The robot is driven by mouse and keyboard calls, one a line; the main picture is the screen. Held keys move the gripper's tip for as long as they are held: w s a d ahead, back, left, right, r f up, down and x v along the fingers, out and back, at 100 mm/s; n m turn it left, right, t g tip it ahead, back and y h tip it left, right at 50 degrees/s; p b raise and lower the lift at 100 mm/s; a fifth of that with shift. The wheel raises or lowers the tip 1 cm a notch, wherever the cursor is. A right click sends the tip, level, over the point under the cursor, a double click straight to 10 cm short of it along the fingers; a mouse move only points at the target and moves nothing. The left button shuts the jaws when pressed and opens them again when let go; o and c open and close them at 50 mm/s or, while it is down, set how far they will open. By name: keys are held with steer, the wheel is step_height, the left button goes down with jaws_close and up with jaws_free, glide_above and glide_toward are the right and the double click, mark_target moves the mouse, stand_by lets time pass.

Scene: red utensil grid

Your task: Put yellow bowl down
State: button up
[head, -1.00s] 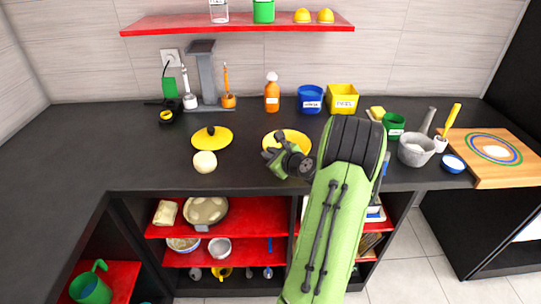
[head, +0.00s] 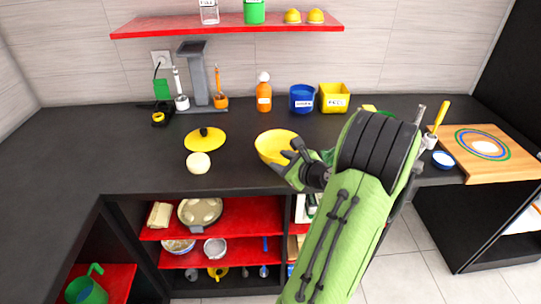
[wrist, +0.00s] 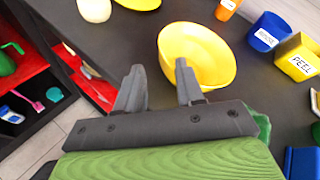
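The yellow bowl (head: 272,143) is near the front edge of the dark counter, in the middle of the head view. It also shows at the top centre of the wrist view (wrist: 205,50), empty, with its inside facing the camera. My gripper (head: 291,153) is at the bowl's right front side. In the wrist view my gripper (wrist: 159,66) has its two fingers wide apart. The right fingertip overlaps the bowl's near rim and the left one is outside it. I cannot tell whether a finger touches the bowl, or whether its base rests flat.
A yellow lid (head: 205,139) and a pale round object (head: 198,163) lie left of the bowl. An orange bottle (head: 264,95), a blue container (head: 302,99) and a yellow bin (head: 334,98) stand behind. A wooden board (head: 490,165) is at right. Counter at far left is clear.

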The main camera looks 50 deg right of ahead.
steer(key=w+a+r+n+g+y, duration=0.2)
steer(key=w+a+n+y, duration=0.1)
steer(key=a+n, duration=0.6)
steer(key=w+a+r+n+g+y, duration=0.1)
steer(key=w+a+n+g+y, duration=0.1)
steer(key=a+n, duration=0.75)
steer(key=s+a+r+n+g, duration=0.1)
steer(key=s+a+n, duration=0.15)
steer(key=a, duration=0.35)
steer(key=s+a+r+n+g, duration=0.1)
steer(key=s+a+n, duration=0.1)
steer(key=a+n, duration=0.3)
steer(key=s+a+r+n, duration=0.1)
steer(key=s+a+n, duration=0.1)
steer(key=s+n, duration=0.2)
steer(key=s+a+n+g+h, duration=0.1)
steer(key=s+a+n, duration=0.2)
steer(key=s, duration=0.3)
steer(key=shift+s+a+r+n, duration=0.15)
steer(key=shift+s+r+n, duration=0.25)
steer(key=shift+n, duration=0.2)
steer(key=shift+w, duration=0.1)
